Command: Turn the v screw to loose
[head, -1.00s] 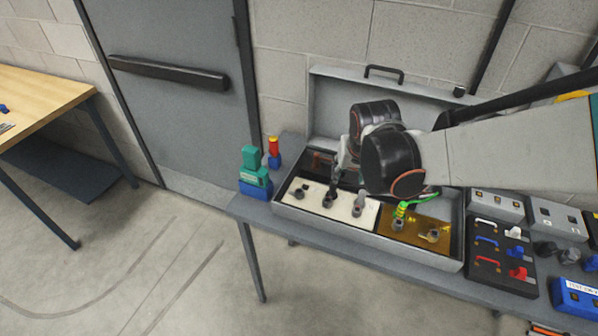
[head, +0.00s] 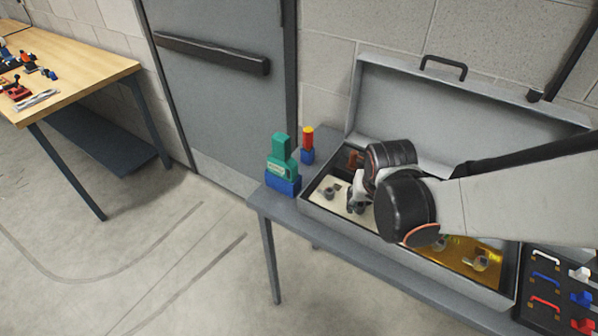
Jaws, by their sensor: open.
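The open grey case (head: 408,257) on the bench holds a pale panel (head: 318,187) and a yellow panel (head: 452,262), both with knob-like screws. One dark screw (head: 329,193) shows at the pale panel's left. Another screw (head: 481,263) shows on the yellow panel. I cannot read any label, so I cannot tell which is the v screw. My gripper (head: 356,204) is open, low over the pale panel, just right of the left screw. It overlaps a second screw there, and I cannot tell whether it touches it. My wrist hides the middle of the case.
The case's raised lid (head: 440,110) stands behind my arm. A black board with coloured handles (head: 560,285) lies at right. Open floor lies in front.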

